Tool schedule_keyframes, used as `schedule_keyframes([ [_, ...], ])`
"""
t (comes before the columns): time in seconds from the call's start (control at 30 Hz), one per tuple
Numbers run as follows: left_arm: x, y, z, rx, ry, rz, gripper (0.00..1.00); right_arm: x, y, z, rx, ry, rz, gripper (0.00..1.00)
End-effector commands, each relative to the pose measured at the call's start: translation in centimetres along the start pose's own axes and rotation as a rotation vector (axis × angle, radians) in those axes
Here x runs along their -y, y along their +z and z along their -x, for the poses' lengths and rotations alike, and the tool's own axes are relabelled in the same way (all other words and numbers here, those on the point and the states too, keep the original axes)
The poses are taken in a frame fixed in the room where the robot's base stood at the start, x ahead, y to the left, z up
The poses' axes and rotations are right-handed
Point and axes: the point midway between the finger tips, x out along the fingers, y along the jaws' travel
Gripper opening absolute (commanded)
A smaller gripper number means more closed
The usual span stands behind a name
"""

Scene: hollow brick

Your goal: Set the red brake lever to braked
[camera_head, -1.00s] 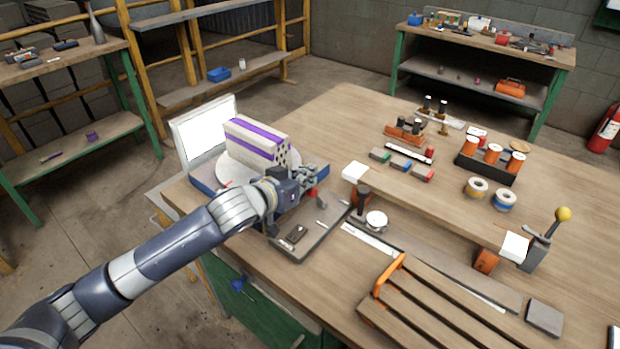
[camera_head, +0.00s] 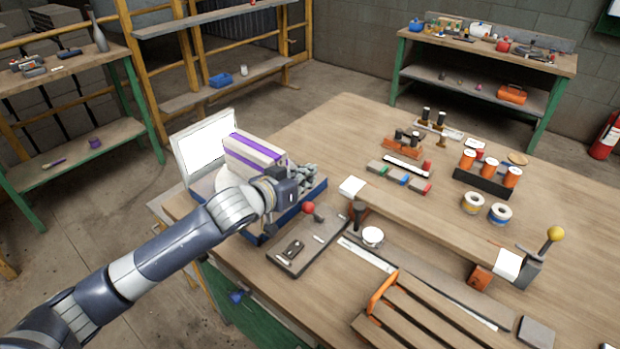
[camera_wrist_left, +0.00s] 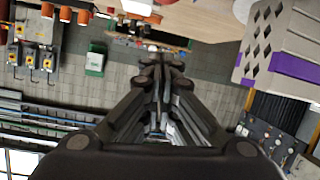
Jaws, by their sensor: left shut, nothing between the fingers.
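The red brake lever shows as a red knob (camera_head: 308,208) on a short stalk at the back of a dark plate (camera_head: 290,254) on the bench, in the head view. My left gripper (camera_head: 306,178) is beyond and above the knob, next to the striped brick, and apart from the lever. In the left wrist view its fingers (camera_wrist_left: 160,62) are together with nothing between them. The lever cannot be made out in the wrist view. My right gripper is not in view.
A white hollow brick with purple stripes (camera_head: 250,152) stands on a blue-edged base beside my left gripper; it also shows in the wrist view (camera_wrist_left: 285,40). A yellow-knobbed lever (camera_head: 555,234) stands far right. A slatted wooden rack (camera_head: 430,315) lies at the front.

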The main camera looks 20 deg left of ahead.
Motion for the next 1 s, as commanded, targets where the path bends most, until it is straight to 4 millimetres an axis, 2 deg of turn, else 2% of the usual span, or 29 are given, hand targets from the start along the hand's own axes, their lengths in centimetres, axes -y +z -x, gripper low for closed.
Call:
schedule_keyframes([
  [0.03,0.1,0.8,1.0,0.007,-0.001,-0.002,0.00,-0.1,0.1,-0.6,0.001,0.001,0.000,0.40],
  [0.2,0.1,0.5,4.3,0.006,-0.001,-0.003,0.00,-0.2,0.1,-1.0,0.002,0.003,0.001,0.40],
  [0.43,0.1,0.3,7.5,0.007,-0.002,-0.001,0.00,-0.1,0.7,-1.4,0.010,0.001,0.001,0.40],
  [0.6,0.0,0.2,8.4,0.007,-0.002,-0.001,0.00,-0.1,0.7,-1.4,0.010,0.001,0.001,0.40],
  [1.0,0.0,0.1,8.4,0.007,-0.001,0.000,0.00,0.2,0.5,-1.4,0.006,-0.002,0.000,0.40],
])
